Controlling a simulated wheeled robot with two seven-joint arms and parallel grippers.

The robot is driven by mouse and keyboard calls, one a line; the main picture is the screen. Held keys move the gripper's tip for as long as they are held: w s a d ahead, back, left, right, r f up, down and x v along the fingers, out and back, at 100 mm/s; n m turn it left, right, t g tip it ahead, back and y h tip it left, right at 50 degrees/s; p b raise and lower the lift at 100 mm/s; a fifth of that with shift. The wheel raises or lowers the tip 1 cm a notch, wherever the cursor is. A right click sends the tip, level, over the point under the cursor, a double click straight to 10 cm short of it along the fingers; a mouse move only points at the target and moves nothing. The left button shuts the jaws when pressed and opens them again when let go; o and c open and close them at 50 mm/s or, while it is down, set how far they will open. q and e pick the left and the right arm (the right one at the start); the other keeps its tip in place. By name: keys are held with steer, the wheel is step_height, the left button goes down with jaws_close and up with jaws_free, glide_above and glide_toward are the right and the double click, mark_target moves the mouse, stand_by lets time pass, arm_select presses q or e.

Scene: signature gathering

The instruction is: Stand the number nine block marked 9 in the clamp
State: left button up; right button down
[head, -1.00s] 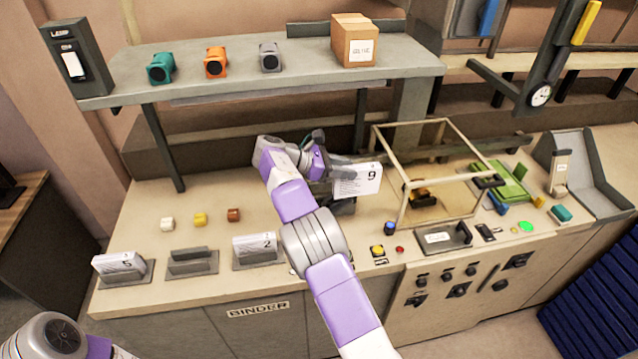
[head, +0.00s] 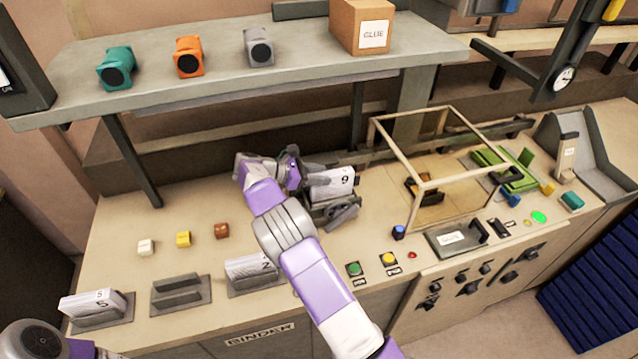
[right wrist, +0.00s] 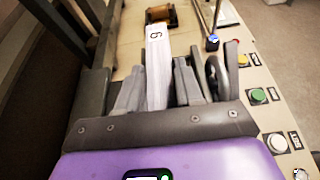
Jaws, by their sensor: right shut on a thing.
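The block marked 9 (head: 333,183) is a white paper-like block, held upright with its number at the top right. My right gripper (head: 308,180) is shut on its left end. The block also shows edge-on between the fingers in the right wrist view (right wrist: 157,72). The clamp (head: 318,211), dark grey with a handwheel (head: 343,217), stands on the bench right under the block. The block's lower edge is at the clamp's top; I cannot tell whether it rests inside. Only part of my left arm shows at the lower left; its gripper is out of view.
A framed glue station (head: 425,178) stands right of the clamp. Green (head: 354,269) and yellow (head: 389,259) buttons lie in front. Holders with blocks 5 (head: 95,304) and 2 (head: 250,268) flank an empty holder (head: 181,297). A shelf (head: 222,82) overhangs behind.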

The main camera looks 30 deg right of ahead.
steer(key=shift+f, duration=1.6)
steer(key=shift+f, duration=0.15)
steer(key=c, duration=0.7)
jaws_free()
steer(key=shift+c, duration=0.2)
steer(key=shift+a+r, duration=0.15)
steer(key=shift+r, duration=0.05)
steer(key=v, duration=1.1)
steer(key=shift+a+r, duration=0.15)
steer(key=shift+a, duration=0.15)
steer(key=shift+w, duration=0.1)
